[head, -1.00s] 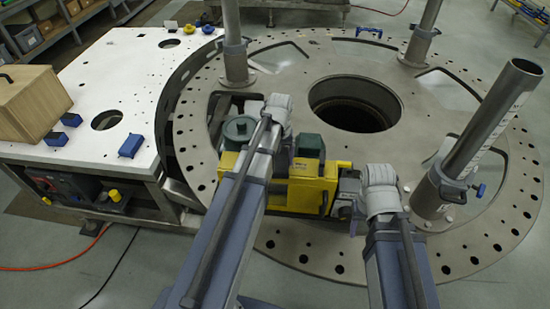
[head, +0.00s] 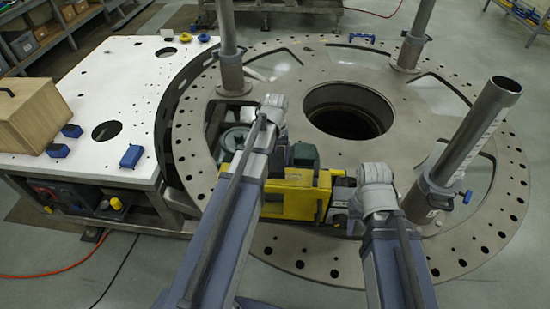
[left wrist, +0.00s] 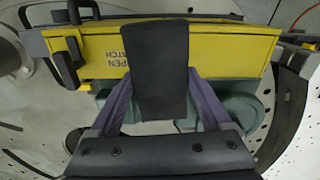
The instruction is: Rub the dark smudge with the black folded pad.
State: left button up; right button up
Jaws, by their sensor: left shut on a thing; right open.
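The black folded pad (left wrist: 160,70) is held upright between the fingers of my left gripper (left wrist: 160,95) in the left wrist view. Behind it is a yellow housing (left wrist: 225,55) with partly covered lettering, and the pad hides part of its face. In the head view my left gripper's jaws and the pad are hidden behind my left wrist, over the yellow housing (head: 285,200). My right gripper (head: 347,205) is partly visible at the right end of the housing, and its fingertips are not clear. I cannot make out a dark smudge in either view.
A round metal turret plate (head: 440,130) has a large central hole (head: 348,108) and several upright posts, one leaning tube (head: 475,135) close on the right. A white table (head: 100,80) at left bears a wooden box (head: 45,115) and small blue blocks.

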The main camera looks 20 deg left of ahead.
pick_arm(q)
notch_tip(320, 180, up, 3)
jog(key=p, duration=0.3)
dwell(0.4)
jog(key=shift+s+f, duration=0.1)
dwell(0.4)
